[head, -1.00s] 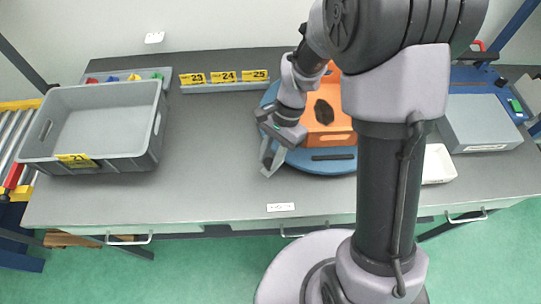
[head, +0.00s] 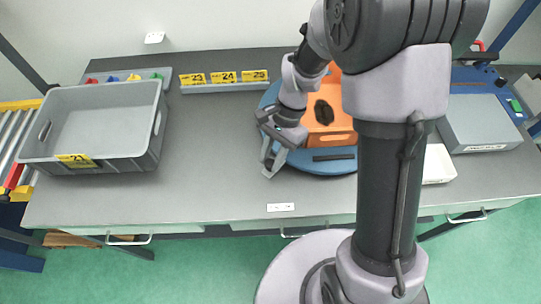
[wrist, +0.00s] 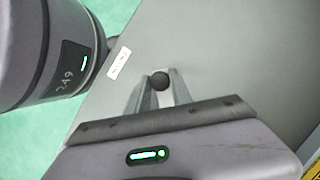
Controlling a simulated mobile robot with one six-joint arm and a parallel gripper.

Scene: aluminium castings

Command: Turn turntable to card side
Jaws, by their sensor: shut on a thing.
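The blue round turntable (head: 301,160) lies on the grey bench, partly hidden behind my arm. An orange box (head: 341,108) with a dark oval patch stands on it, and a dark bar lies near its front rim. My gripper (head: 270,168) is at the left front edge of the turntable, pointing down. In the wrist view its fingers (wrist: 160,90) are shut on a small dark round knob (wrist: 159,81). How the knob joins the turntable is hidden. I cannot tell which side of the turntable is the card side.
A grey crate (head: 152,148) labelled 21 stands at the left. A rail (head: 222,89) with labels 23, 24 and 25 is at the back. A grey box (head: 480,128) and a white tray (head: 438,165) are at the right. The bench between crate and turntable is clear.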

